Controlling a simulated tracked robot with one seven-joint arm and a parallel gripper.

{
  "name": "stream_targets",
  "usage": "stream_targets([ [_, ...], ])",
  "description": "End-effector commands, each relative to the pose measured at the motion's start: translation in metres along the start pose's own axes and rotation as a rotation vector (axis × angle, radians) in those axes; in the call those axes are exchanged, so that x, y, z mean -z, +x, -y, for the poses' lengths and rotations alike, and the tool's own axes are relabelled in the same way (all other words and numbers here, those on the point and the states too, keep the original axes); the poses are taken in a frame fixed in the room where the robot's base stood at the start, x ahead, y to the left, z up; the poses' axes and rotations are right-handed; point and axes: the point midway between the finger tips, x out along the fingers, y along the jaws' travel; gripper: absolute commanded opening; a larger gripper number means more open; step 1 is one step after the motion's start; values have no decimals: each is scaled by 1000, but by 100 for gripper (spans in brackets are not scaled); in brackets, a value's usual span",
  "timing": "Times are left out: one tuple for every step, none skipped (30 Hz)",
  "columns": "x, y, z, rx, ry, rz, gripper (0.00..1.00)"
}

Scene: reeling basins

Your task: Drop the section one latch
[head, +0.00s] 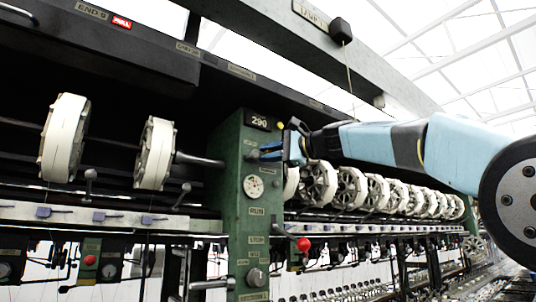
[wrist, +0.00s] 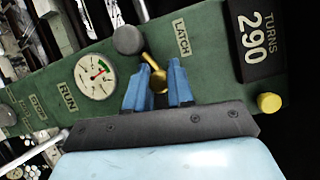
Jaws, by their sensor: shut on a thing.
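The latch is a short brass lever (wrist: 153,70) with a round end, beside a grey knob (wrist: 128,40) and a "LATCH" label (wrist: 182,40) in the wrist view. My gripper (wrist: 161,80) has its blue fingers on both sides of the lever and is shut on it. In the head view my gripper (head: 266,152) reaches from the right to the upper front of the green post (head: 238,210). There the lever is too small or hidden to make out.
The post carries a "290" turns counter (head: 259,121) and a round dial (head: 253,186). White reels (head: 64,137) line the machine on both sides. A red knob (head: 303,244) sticks out lower right of the post. A yellow button (wrist: 269,103) sits near the counter.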

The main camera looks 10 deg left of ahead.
Motion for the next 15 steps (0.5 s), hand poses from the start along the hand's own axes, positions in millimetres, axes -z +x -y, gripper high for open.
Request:
stream_targets([
  [2, 2, -5, -10, 4, 3, 0],
  [2, 2, -5, -10, 4, 3, 0],
  [2, 2, -5, -11, 4, 3, 0],
  [2, 2, -5, -11, 4, 3, 0],
  [2, 2, -5, -11, 5, 3, 0],
  [2, 2, -6, -11, 5, 3, 0],
  [2, 2, -6, -12, 5, 3, 25],
  [2, 2, -6, -11, 5, 3, 28],
  [2, 2, -5, -11, 5, 3, 32],
  [2, 2, -5, -10, 5, 3, 35],
  [2, 2, -5, -10, 5, 2, 38],
  [2, 2, -4, -9, 4, 2, 42],
  [2, 2, -4, -8, 4, 2, 45],
  [2, 1, -4, -8, 4, 2, 48],
  [1, 1, -3, -7, 4, 1, 48],
])
